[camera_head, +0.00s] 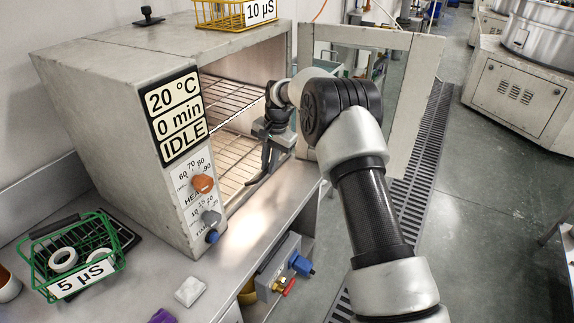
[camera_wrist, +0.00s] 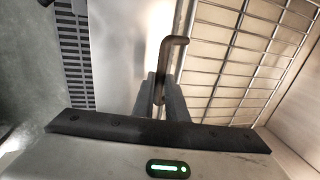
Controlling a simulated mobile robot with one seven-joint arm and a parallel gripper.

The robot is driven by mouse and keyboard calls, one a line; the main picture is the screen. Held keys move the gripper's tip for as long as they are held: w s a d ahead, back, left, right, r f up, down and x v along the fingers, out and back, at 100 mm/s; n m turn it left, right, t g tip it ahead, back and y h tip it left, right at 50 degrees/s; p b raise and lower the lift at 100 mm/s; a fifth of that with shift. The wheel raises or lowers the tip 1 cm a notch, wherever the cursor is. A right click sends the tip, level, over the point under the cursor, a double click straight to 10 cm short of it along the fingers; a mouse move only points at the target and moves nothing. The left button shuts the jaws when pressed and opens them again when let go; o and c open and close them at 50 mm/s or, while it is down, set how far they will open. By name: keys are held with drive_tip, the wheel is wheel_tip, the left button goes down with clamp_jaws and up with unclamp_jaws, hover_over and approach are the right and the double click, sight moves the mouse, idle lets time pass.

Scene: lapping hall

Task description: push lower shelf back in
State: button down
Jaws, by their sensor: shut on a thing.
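The lower shelf (camera_head: 232,158) is a wire rack inside the open oven; its rods also show at right in the wrist view (camera_wrist: 232,57). Its front edge is partly hidden behind my gripper. My gripper (camera_head: 268,150) is at the oven mouth, in front of this shelf. In the wrist view, its fingers (camera_wrist: 161,98) are shut on a dark bent rod (camera_wrist: 167,62). The rod's far end bends towards the shelf's edge. I cannot tell if the rod is part of the shelf or separate.
The oven (camera_head: 120,105) reads IDLE, with an upper rack (camera_head: 228,92) inside. Its door (camera_head: 402,105) stands open at right, close to my arm. A green basket (camera_head: 118,262) marked 5 µS is on the bench at left. A yellow basket (camera_head: 215,14) sits on top.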

drive_tip(key=shift+w+a+p, duration=0.15)
drive_tip(key=shift+w+a, duration=0.3)
drive_tip(key=shift+a, duration=0.15)
drive_tip(key=shift+w+a+p, duration=0.15)
drive_tip(key=shift+w+a, duration=0.25)
drive_tip(key=shift+a, duration=0.2)
drive_tip(key=c, duration=1.8)
unclamp_jaws()
drive_tip(key=shift+o, duration=0.2)
drive_tip(key=shift+d+r, duration=0.1)
wheel_tip(320, 180, up, 17)
drive_tip(key=s+d+p, duration=0.1)
drive_tip(key=s+d, duration=0.1)
drive_tip(key=shift+d, duration=0.35)
